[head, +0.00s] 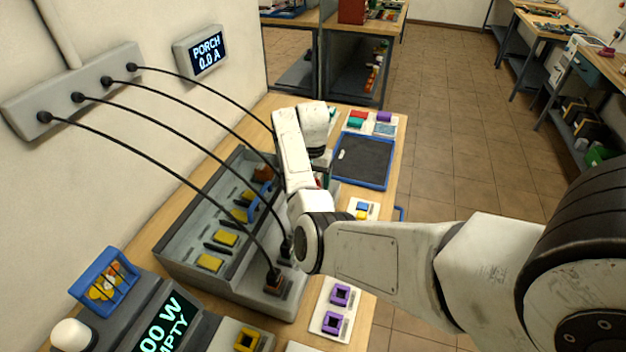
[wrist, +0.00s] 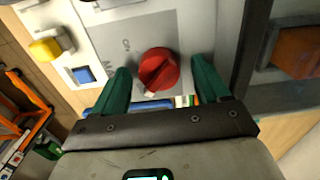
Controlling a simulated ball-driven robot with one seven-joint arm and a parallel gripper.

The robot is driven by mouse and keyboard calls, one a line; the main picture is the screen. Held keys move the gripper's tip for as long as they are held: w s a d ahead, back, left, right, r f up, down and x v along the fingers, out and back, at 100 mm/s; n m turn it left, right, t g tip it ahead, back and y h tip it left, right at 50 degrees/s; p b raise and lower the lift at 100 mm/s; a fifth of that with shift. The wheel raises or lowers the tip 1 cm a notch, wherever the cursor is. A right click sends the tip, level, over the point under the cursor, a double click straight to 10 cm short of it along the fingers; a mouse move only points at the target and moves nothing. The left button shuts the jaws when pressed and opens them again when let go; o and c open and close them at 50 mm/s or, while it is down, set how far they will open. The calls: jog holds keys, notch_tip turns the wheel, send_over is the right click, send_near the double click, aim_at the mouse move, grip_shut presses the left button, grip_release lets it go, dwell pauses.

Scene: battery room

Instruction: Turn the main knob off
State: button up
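The red main knob (wrist: 158,68) sits on a grey plate (wrist: 110,25) with "ON" lettering above left of it in the wrist view. A white mark shows at the knob's lower edge. My gripper (wrist: 161,80) is open, with one green finger on each side of the knob; I cannot tell whether either finger touches it. In the head view my arm hides the knob and most of the gripper.
A grey battery case (head: 190,262) with yellow blocks stands on the wooden bench, with black cables running from it to the wall box (head: 60,100). A blue-rimmed tray (head: 364,160) lies behind right. A wall display (head: 203,50) reads "PORCH 0.0 A". Open tiled floor lies right.

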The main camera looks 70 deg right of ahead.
notch_tip(320, 180, up, 11)
jog(key=b, duration=0.1)
jog(key=shift+f, duration=0.15)
dwell(0.4)
jog(key=shift+s, duration=0.1)
dwell(0.5)
